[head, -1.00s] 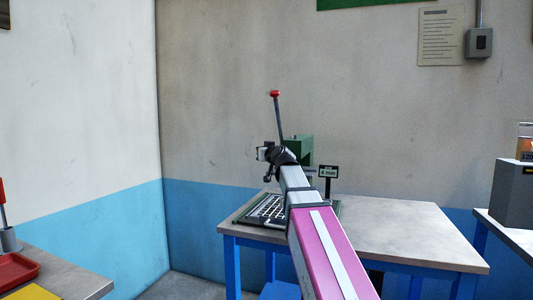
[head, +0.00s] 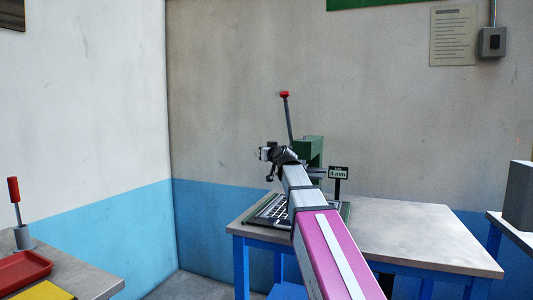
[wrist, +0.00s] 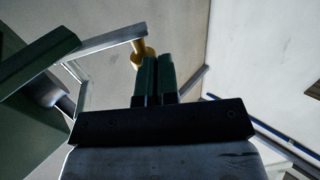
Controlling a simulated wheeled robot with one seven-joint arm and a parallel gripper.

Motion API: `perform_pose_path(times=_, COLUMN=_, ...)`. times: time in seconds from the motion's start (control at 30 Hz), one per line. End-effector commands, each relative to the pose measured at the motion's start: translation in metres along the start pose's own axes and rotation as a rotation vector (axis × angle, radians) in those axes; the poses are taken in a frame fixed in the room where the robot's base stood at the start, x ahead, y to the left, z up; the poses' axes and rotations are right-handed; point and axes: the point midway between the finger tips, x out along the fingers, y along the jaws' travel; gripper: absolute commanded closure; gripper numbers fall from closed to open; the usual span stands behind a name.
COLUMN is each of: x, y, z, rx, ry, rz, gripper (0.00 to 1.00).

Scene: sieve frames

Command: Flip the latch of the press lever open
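The press (head: 308,147) is a green block on the table, with a long thin lever (head: 288,115) that ends in a red knob and stands nearly upright. In the wrist view a grey bar (wrist: 110,40) reaches out from the green press body (wrist: 35,110). A brass-coloured peg (wrist: 139,47) sits at the bar's end and may be the latch's handle. My gripper (wrist: 158,58) has its two dark green fingers almost together, with only a thin gap. Their tips are at the peg, partly covering it; I cannot tell whether they touch. The arm hides part of the press in the head view.
A blue-legged table (head: 420,237) carries the press, a black-and-white grid plate (head: 268,211) and a "4 mm" sign (head: 339,173). A red tray (head: 22,268) lies on a bench at left. A grey box (head: 520,195) stands at right. The table's right half is clear.

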Motion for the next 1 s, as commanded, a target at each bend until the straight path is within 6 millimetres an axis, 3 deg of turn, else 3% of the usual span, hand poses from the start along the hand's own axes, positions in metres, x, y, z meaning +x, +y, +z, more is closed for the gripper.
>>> perform_pose_path(times=0.53, x=0.001, y=-0.003, z=-0.002, rx=0.002, ry=0.001, rz=-0.002, gripper=1.00)
perform_pose_path(times=0.77, x=-0.033, y=-0.018, z=-0.001, rx=0.001, ry=0.002, rz=0.000, gripper=1.00)
perform_pose_path(times=1.0, x=-0.080, y=-0.040, z=0.000, rx=0.000, ry=0.001, rz=0.000, gripper=1.00)
